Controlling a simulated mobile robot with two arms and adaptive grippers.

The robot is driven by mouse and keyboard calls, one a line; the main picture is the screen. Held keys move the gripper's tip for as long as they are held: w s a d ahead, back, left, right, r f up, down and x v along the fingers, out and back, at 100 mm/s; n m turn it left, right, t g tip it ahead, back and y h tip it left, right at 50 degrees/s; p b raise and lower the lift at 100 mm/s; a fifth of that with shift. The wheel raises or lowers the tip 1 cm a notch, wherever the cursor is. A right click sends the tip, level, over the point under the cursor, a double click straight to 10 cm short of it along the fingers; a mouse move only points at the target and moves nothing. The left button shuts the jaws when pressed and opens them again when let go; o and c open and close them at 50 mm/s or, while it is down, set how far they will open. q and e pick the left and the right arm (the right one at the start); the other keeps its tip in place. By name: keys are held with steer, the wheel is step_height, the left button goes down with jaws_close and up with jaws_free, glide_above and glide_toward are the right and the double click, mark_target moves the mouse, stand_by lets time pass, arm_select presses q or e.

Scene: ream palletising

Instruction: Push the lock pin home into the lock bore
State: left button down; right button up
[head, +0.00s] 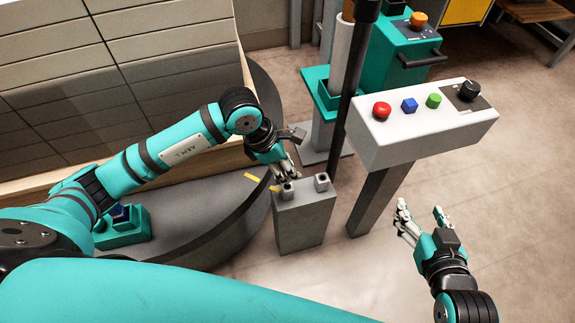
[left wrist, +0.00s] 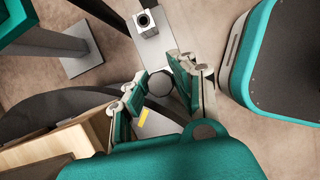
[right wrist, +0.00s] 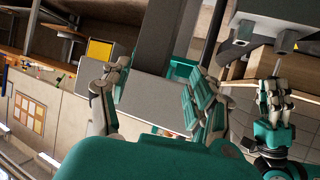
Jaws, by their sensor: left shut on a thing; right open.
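The grey lock post (head: 300,222) stands in the middle of the head view with two small blocks on top. The right block (head: 321,182) has an open bore; it also shows in the left wrist view (left wrist: 144,20). My left gripper (head: 285,176) points down at the left block (head: 288,191). In the left wrist view its fingers (left wrist: 160,88) are shut around a round grey pin end (left wrist: 160,83), which I take as the lock pin. The pin's lower part is hidden, so I cannot tell how deep it sits. My right gripper (head: 421,212) is open and empty, right of the post.
A control console (head: 420,130) with red, blue and green buttons and a black knob stands behind and right of the post. A dark pole (head: 349,100) rises behind the post. A large stack of reams (head: 120,75) on a round grey base (head: 225,220) fills the left.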

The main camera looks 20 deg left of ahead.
steer(key=shift+w+r, duration=0.1)
steer(key=shift+w+a+r+t, duration=0.1)
steer(key=shift+w+r+t, duration=0.2)
steer(key=shift+r, duration=0.15)
steer(key=shift+s+f, duration=0.15)
steer(key=shift+f, duration=0.05)
stand_by(0.4)
steer(key=shift+a+r, duration=0.1)
steer(key=shift+r, duration=0.15)
steer(key=shift+w+r, duration=0.1)
steer(key=shift+w, duration=0.1)
arm_select(q)
steer(key=shift+f, duration=0.15)
steer(key=shift+b, duration=0.3)
arm_select(e)
steer(key=shift+w+a+r+t, duration=0.15)
steer(key=shift+w+r+t, duration=0.2)
steer(key=shift+r+t, duration=0.2)
arm_select(q)
steer(key=shift+f, duration=0.2)
arm_select(e)
steer(key=shift+w+a+r+t+y, duration=0.15)
steer(key=shift+r+t+y, duration=0.15)
steer(key=shift+r, duration=0.15)
